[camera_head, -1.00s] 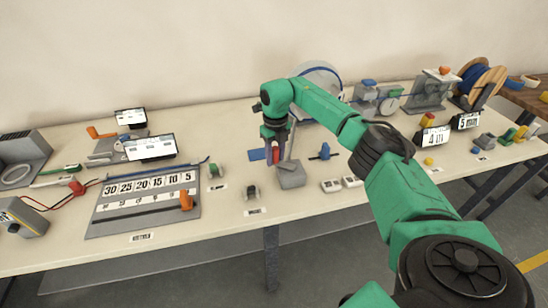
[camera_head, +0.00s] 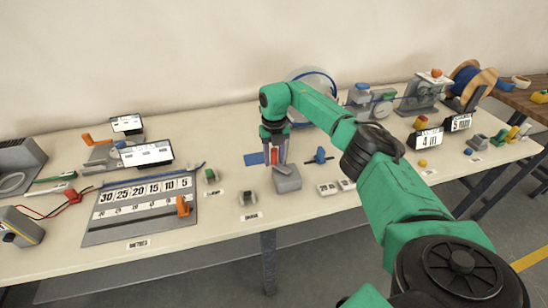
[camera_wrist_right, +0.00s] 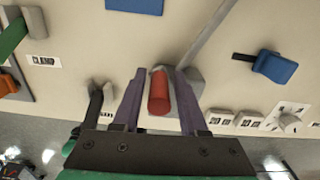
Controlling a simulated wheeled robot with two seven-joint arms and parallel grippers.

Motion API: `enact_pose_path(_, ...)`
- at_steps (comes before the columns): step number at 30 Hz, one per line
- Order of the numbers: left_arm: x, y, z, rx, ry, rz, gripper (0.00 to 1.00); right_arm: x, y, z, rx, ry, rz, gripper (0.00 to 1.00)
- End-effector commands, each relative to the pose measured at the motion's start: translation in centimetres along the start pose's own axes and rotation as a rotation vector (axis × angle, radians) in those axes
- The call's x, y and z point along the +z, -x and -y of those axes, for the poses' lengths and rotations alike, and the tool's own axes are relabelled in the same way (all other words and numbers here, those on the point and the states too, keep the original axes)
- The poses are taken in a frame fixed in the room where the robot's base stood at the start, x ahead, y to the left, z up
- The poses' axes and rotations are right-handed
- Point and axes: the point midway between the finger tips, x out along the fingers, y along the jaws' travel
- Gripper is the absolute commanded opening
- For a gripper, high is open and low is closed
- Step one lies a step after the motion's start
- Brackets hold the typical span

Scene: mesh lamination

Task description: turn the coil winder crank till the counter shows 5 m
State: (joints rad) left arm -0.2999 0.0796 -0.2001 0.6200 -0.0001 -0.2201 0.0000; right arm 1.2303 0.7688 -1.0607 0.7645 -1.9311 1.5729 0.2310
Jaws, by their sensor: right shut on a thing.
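My right gripper (camera_head: 275,160) is shut on the red crank handle (camera_wrist_right: 159,92), which stands between its two purple fingers in the right wrist view. The handle also shows in the head view (camera_head: 274,156). Next to it is a grey block (camera_head: 287,180), with a slanted grey bar (camera_wrist_right: 213,32) near it. The winder's pale reel (camera_head: 308,78) with a blue rim is behind my right arm, partly hidden by it. A dark-framed display (camera_head: 427,138) at the right reads 4 m. Another display (camera_head: 458,123) beside it shows a 5; its unit is hard to read. My left gripper is out of view.
A grey board (camera_head: 140,223) with numbers is at the left. Two tilted white screens stand behind it, one here (camera_head: 146,153). A blue spool (camera_head: 468,82) and grey machines fill the back right. A blue clamp (camera_head: 319,156) lies right of my gripper.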

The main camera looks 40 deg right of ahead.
Motion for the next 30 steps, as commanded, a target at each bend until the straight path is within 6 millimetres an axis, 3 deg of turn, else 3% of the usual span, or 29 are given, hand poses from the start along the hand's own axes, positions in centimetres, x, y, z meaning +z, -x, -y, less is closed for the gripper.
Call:
enact_pose_path(2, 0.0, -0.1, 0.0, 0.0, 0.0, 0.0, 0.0, -0.4, -0.4, -0.2, -0.001, 0.002, -0.016, 0.0)
enact_pose_path(3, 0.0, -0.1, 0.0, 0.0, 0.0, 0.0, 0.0, -0.4, -0.4, -0.2, -0.001, 0.002, -0.016, 0.54)
enact_pose_path(4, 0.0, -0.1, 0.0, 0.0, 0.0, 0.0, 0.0, -0.4, -0.4, -0.1, -0.001, 0.002, -0.016, 0.57)
enact_pose_path(13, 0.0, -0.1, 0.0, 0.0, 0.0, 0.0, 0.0, -0.2, 0.0, -0.1, 0.0, 0.002, -0.007, 0.57)
enact_pose_path(17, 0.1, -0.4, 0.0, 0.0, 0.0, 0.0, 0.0, -0.1, 1.3, -0.1, 0.001, 0.003, -0.003, 0.57)
enact_pose_path(30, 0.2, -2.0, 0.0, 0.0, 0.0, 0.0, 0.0, -0.1, 11.8, -0.3, 0.0, 0.001, -0.004, 0.57)
